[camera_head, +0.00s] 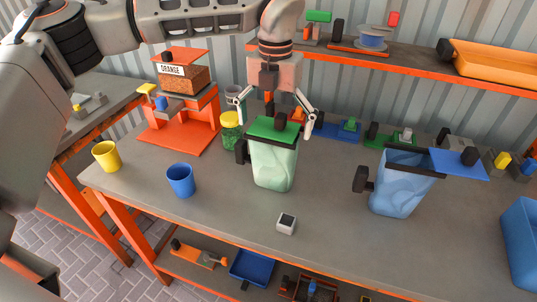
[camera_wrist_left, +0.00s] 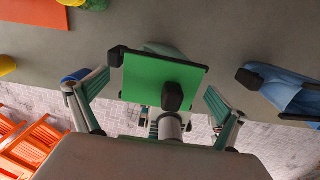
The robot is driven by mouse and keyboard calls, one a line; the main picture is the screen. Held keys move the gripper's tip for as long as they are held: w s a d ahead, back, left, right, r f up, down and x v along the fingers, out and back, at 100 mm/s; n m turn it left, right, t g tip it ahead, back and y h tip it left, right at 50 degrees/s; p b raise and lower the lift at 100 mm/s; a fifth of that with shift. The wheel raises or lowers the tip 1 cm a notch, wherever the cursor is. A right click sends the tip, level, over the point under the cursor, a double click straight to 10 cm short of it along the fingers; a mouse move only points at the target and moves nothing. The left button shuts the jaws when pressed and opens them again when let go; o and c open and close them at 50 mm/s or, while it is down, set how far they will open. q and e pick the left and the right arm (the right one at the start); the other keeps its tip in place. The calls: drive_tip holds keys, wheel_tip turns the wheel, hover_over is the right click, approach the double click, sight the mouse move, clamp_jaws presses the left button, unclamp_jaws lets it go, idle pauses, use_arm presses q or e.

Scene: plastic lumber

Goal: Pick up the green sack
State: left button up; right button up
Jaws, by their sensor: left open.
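The green sack (camera_head: 274,166) is a pale green, crumpled-looking bag standing upright on the workbench. A flat green plate with black knobs tops it. In the left wrist view the green plate (camera_wrist_left: 150,72) fills the middle and hides most of the sack. My left gripper (camera_head: 273,128) comes down from above, open, with one finger to each side of the plate. It also shows in the left wrist view (camera_wrist_left: 155,100), its fingers spread around the plate. I cannot tell whether they touch it. My right gripper is not in view.
A blue sack (camera_head: 400,185) stands to the right on the workbench (camera_head: 225,235). A jar of green pieces (camera_head: 230,133) is close on the left. A blue cup (camera_head: 180,180), yellow cup (camera_head: 106,156) and small grey box (camera_head: 287,224) stand nearby. An orange-edged shelf (camera_head: 400,62) runs behind.

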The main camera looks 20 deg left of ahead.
sight(266, 157)
use_arm(q)
wheel_tip(266, 157, down, 6)
drive_tip(key=shift+s+r, duration=0.1)
drive_tip(key=shift+r, duration=0.05)
drive_tip(key=c, duration=1.4)
